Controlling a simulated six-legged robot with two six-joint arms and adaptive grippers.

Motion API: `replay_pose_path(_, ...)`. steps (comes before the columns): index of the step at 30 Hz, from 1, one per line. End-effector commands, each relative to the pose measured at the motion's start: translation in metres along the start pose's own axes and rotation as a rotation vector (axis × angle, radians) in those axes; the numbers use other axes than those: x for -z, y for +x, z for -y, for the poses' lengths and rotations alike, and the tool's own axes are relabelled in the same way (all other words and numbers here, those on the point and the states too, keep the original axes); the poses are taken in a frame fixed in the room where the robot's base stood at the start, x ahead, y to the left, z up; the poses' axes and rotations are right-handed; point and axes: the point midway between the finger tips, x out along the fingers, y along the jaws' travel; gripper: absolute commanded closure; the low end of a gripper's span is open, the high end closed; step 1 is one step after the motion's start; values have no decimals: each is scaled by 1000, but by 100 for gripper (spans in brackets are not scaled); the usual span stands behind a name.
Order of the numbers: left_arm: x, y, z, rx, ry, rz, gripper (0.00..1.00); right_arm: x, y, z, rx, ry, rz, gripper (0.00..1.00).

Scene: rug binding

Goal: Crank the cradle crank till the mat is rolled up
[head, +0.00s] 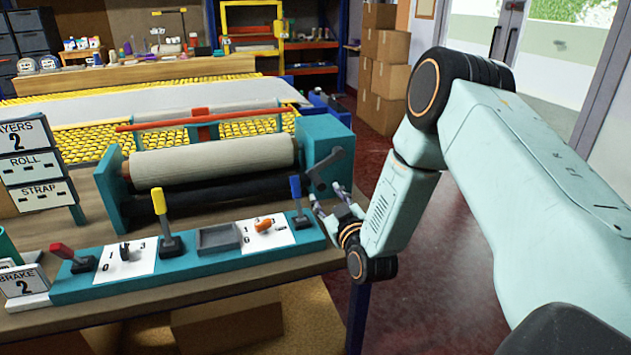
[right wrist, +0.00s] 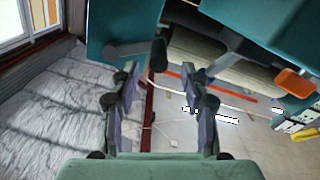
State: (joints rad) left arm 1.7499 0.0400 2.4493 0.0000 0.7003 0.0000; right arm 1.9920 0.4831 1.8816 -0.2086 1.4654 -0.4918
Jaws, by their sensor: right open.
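The teal cradle (head: 325,139) stands on the table and holds a beige rolled mat (head: 215,158) above a dark roller. The dark grey crank (head: 322,170) is on the cradle's right end, its arm tilted. My right gripper (head: 330,203) is open, just below and beside the crank in the head view. In the right wrist view, the fingers of my right gripper (right wrist: 164,97) are spread with nothing seen between them. The crank's grip (right wrist: 158,54) appears beyond them, near the teal housing; whether they touch is unclear. My left gripper is out of view.
A teal control panel (head: 185,262) with red, yellow and blue levers and two dials lies along the table's front. Signs reading LAYERS, ROLL, STRAP (head: 33,165) and BRAKE (head: 22,283) stand at left. Stacked cardboard boxes (head: 385,80) are behind. Floor right of the table is clear.

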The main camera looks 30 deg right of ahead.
Motion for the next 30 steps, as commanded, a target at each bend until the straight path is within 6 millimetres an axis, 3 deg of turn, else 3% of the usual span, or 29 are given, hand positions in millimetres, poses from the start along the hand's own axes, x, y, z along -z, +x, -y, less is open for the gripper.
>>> replay_pose_path(15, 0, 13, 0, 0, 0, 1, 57, -1, 65, 0, 0, -1, -1, 54)
replay_pose_path(27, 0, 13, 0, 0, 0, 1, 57, 0, 75, 0, -1, 0, 0, 54)
replay_pose_path(30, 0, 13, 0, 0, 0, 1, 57, 0, 75, 0, -1, 0, 0, 63)
